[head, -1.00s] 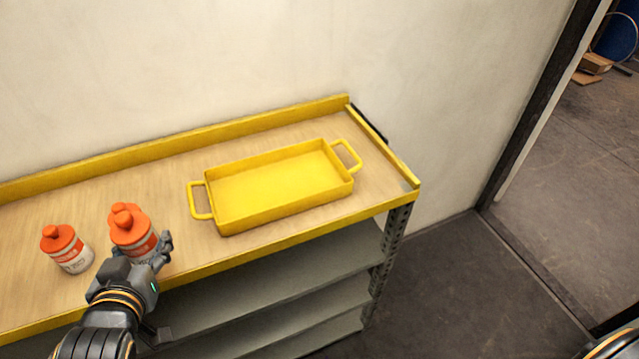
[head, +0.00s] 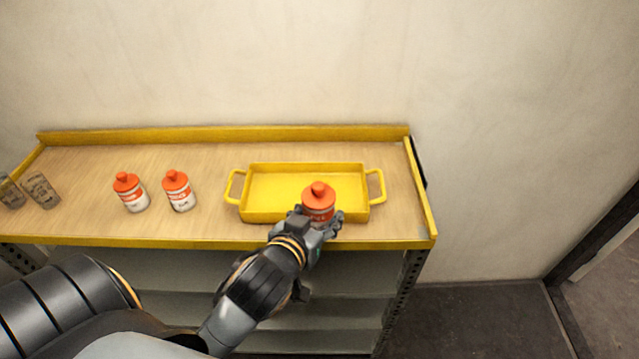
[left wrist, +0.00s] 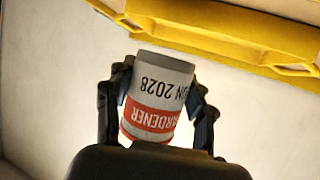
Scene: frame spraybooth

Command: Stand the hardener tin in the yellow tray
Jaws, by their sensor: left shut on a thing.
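My left gripper (head: 318,222) is shut on the hardener tin (head: 318,201), which has an orange cap and a white and orange label. In the head view the tin overlaps the front right part of the yellow tray (head: 262,213); its base is hidden behind my gripper. In the left wrist view the tin (left wrist: 158,95) sits between both fingers (left wrist: 158,108), its label reading "HARDENER" upside down. The tray (left wrist: 215,27) crosses the top of that view, apart from the tin in the picture. The tray is empty as far as I see. My right gripper is not in view.
Two similar orange-capped tins (head: 131,193) (head: 179,190) stand left of the tray on the wooden shelf top (head: 80,175). Two clear glasses (head: 41,191) (head: 10,192) are at the far left. A raised yellow rim (head: 230,134) runs along the back. Bare wood lies right of the tray.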

